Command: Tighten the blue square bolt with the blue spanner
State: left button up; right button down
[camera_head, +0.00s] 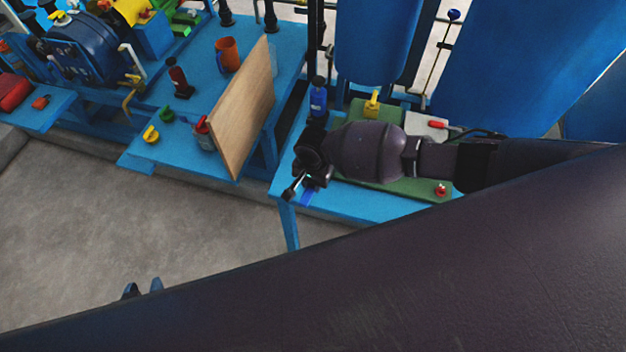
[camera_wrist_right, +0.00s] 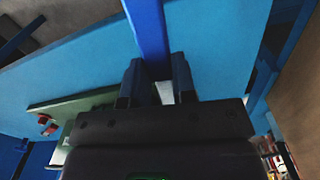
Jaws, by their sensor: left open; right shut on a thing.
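The blue spanner (camera_wrist_right: 149,32) shows in the right wrist view as a blue bar running up from between the fingers to the top edge. My right gripper (camera_wrist_right: 156,75) is shut on it, above a light blue table. I cannot make out the blue square bolt in either view. My left gripper (camera_head: 143,289) is open and empty over the grey floor, its fingertips showing above a dark arm link.
The blue table (camera_head: 375,206) carries a green board (camera_head: 400,188), a yellow part (camera_head: 372,104), a blue bottle (camera_head: 318,97) and a red knob (camera_head: 441,190). A wooden panel (camera_head: 243,110) stands upright to the left. Large blue tanks (camera_head: 520,65) stand behind.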

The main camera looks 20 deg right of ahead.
pick_arm(q)
jog(key=shift+r+p, duration=1.15)
jog(key=shift+p, duration=0.1)
dwell(1.6)
jog(key=shift+f+b, duration=0.75)
jog(key=shift+b, duration=0.1)
pick_arm(e)
jog(key=shift+f, duration=1.25)
jog(key=c, duration=0.8)
grip_release()
jog(key=shift+c, duration=0.2)
notch_tip(320, 180, up, 10)
jog(key=shift+r+p, duration=0.2)
jog(key=shift+p, duration=0.5)
jog(key=shift+r, duration=0.2)
pick_arm(q)
jog(key=shift+s+r, duration=0.1)
jog(key=shift+s, duration=0.25)
